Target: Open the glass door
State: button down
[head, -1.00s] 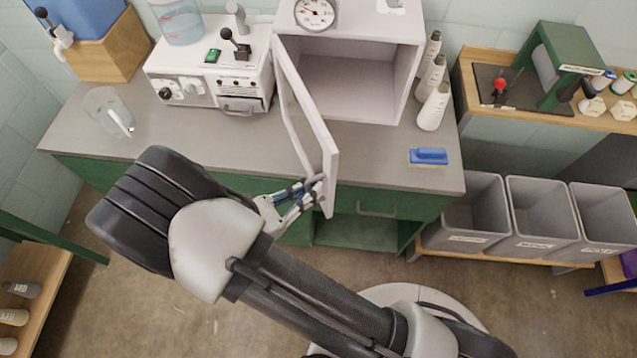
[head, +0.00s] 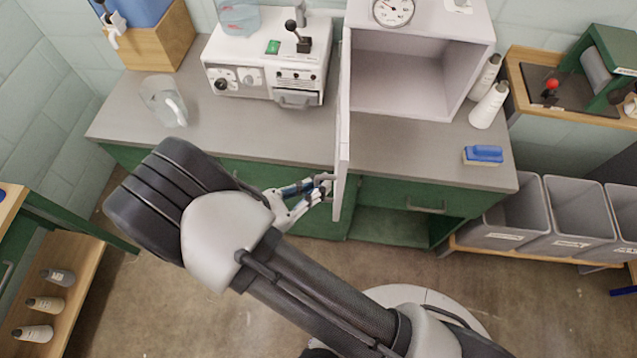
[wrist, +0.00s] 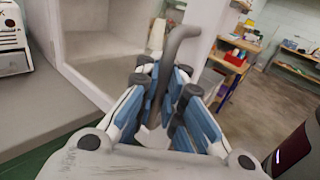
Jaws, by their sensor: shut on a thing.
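The cabinet (head: 404,75) is a white box with a gauge on top, standing on the grey counter. Its door (head: 343,130) is swung out toward me, seen nearly edge-on in the head view, and the inside of the cabinet looks empty. My gripper (head: 326,190) is at the door's outer edge and shut on the grey door handle (wrist: 170,65). In the wrist view the blue-padded fingers of my gripper (wrist: 165,95) sit on both sides of the curved handle. The cabinet opening (wrist: 98,50) shows behind it to the left.
A white machine (head: 268,62) stands left of the cabinet, with a clear pitcher (head: 164,101) further left. White bottles (head: 489,105) and a blue brush (head: 483,155) are at the right. The counter front is clear.

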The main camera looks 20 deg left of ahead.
jog(key=shift+s+d+f, duration=0.1)
jog(key=shift+d, duration=0.05)
jog(key=c, duration=1.9)
grip_release()
jog(key=shift+s, duration=0.2)
jog(key=shift+c, duration=0.2)
jog(key=shift+o, duration=1.2)
jog(key=shift+w, duration=0.1)
jog(key=shift+a, duration=0.2)
jog(key=v, duration=1.2)
jog(key=shift+d, duration=0.1)
